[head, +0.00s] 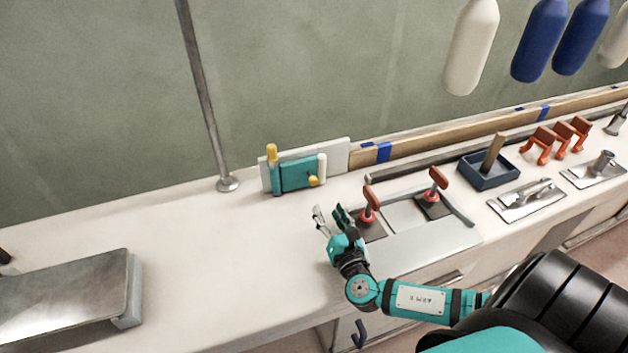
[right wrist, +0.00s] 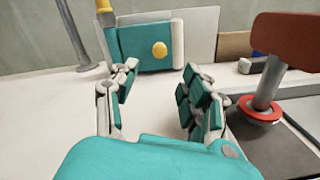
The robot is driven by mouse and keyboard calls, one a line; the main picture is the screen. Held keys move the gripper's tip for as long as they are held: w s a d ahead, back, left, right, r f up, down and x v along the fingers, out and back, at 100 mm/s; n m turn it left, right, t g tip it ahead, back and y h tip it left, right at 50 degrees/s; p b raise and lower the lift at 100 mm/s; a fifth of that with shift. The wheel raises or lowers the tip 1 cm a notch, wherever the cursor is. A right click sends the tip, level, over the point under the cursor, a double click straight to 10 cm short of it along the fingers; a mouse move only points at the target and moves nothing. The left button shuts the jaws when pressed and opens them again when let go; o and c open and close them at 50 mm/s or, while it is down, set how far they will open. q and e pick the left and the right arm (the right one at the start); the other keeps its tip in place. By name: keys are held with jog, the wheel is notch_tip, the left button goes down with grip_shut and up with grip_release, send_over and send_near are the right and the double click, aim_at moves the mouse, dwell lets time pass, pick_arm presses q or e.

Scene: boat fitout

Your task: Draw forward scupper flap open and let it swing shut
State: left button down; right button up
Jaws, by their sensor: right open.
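A teal flap (head: 299,174) with a yellow knob (head: 313,181) stands upright against a pale backing plate (head: 335,160) at the back of the white counter. A post with a yellow top (head: 271,153) is at its left edge and a white upright at its right. The flap looks closed. In the right wrist view the flap (right wrist: 140,47) and its yellow knob (right wrist: 159,49) are ahead, beyond my fingers. My right gripper (head: 329,214) is open and empty over the counter, in front of the flap and apart from it. My left gripper is not in view.
Two red-handled levers (head: 370,204) (head: 437,184) stand right of my right gripper; one is close by. A blue tray (head: 489,172) and orange clips (head: 541,143) are farther right. A metal post (head: 207,100) rises left of the flap. The counter's left middle is clear.

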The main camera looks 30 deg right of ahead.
aim_at(315, 184)
jog(key=x, duration=1.2)
jog(key=shift+f, duration=0.1)
grip_shut()
